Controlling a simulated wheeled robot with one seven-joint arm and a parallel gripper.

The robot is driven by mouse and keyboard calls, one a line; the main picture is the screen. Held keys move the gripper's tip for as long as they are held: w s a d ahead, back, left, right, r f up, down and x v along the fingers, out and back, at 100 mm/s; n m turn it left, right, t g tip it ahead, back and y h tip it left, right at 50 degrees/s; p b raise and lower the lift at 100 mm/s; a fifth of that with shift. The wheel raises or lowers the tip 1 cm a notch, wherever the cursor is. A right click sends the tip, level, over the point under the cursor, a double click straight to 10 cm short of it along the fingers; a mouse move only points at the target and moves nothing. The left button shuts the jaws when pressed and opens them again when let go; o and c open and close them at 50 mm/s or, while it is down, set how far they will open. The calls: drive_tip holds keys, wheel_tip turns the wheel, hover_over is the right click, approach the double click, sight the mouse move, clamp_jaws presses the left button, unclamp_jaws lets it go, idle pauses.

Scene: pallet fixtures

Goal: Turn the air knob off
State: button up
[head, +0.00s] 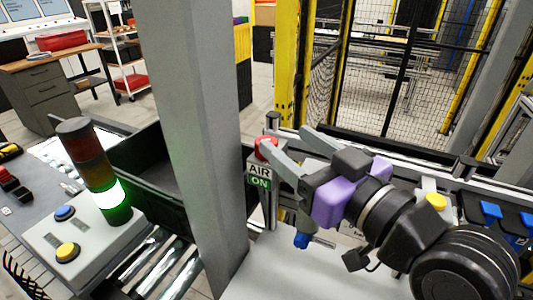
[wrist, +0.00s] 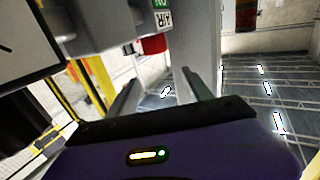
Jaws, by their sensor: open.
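The red air knob (head: 264,146) is on a grey box on a post near the middle of the head view. The box's label (head: 260,176) reads AIR ON. In the wrist view, the red knob (wrist: 153,44) and the label (wrist: 163,14) appear upside down at the top. My gripper (head: 286,134) is open and empty, its fingers pointing left by the knob. In the wrist view, the fingers of my gripper (wrist: 162,70) are apart, with the knob above the gap between their tips. I cannot tell whether a finger touches the knob.
A thick grey pillar (head: 204,120) stands just left of the knob. A signal tower with a lit green lamp (head: 111,198) rises beside a panel with blue and yellow buttons. Yellow-posted mesh fencing (head: 400,70) stands behind. Blue bins (head: 491,212) are at right.

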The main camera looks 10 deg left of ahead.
drive_tip(key=w+a+f+b, duration=0.1)
drive_tip(key=w, duration=0.1)
drive_tip(key=w+a+f, duration=0.1)
drive_tip(key=a, duration=0.1)
drive_tip(key=w+a+f+b, duration=0.1)
drive_tip(key=w+a, duration=0.1)
drive_tip(key=shift+w+f+b, duration=0.25)
drive_tip(key=shift+w+b, duration=0.1)
clamp_jaws()
